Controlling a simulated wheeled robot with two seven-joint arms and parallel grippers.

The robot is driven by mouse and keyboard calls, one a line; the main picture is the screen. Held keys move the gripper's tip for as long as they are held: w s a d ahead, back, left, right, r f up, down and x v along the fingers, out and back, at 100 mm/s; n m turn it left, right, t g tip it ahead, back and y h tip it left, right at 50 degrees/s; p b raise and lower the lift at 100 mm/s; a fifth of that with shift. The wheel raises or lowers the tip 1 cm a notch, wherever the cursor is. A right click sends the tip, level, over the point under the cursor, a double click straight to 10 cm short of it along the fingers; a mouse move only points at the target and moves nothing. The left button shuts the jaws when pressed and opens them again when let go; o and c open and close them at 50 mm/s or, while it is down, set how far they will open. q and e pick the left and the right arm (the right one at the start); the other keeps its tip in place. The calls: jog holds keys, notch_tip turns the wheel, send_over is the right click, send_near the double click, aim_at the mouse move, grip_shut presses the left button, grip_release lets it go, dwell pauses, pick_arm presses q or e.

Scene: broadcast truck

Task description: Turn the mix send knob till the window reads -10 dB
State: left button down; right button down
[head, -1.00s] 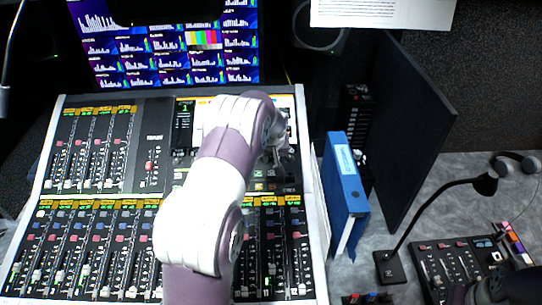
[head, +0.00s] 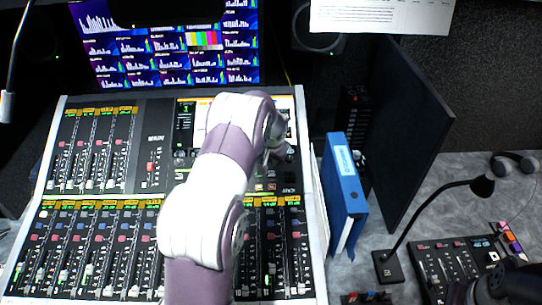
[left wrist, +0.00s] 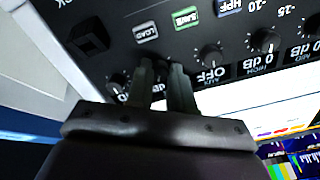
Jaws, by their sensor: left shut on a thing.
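My left gripper (head: 276,153) reaches over the upper right part of the mixing console (head: 312,200). In the left wrist view its two fingers (left wrist: 163,82) are shut on a small knob at the panel, which the fingers hide almost wholly. Its label and window cannot be read. Beside the fingers, a free black knob (left wrist: 210,56) sits by a window reading OFF (left wrist: 212,75), upside down. Another knob (left wrist: 263,41) sits by a 0 dB window. No window reading -10 dB can be tied to the held knob. Part of my right arm shows dark at the lower right of the head view; its fingers are unclear.
LOAD (left wrist: 145,32) and green SAVE (left wrist: 185,17) buttons lie close to the fingers. Fader banks (head: 90,235) fill the console.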

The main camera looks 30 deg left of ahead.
dwell(0.4)
pick_arm(q)
jog(key=c, duration=1)
grip_release()
jog(key=b+v, duration=0.1)
jog(key=v, duration=1.1)
jog(key=shift+r+b, duration=0.3)
jog(key=shift+r, duration=0.1)
jog(key=shift+d, duration=0.1)
jog(key=s+d+f+g, duration=0.1)
jog(key=s+d, duration=0.3)
jog(key=s, duration=0.3)
jog(key=s+d+f+h, duration=0.1)
jog(key=s+d+f, duration=0.1)
jog(key=s+d, duration=0.3)
jog(key=s+d+f+g+h, duration=0.1)
jog(key=s+d, duration=0.4)
jog(key=s, duration=0.6)
jog(key=shift+s+f+m+g, duration=0.25)
jog(key=shift+f+m+g, duration=0.05)
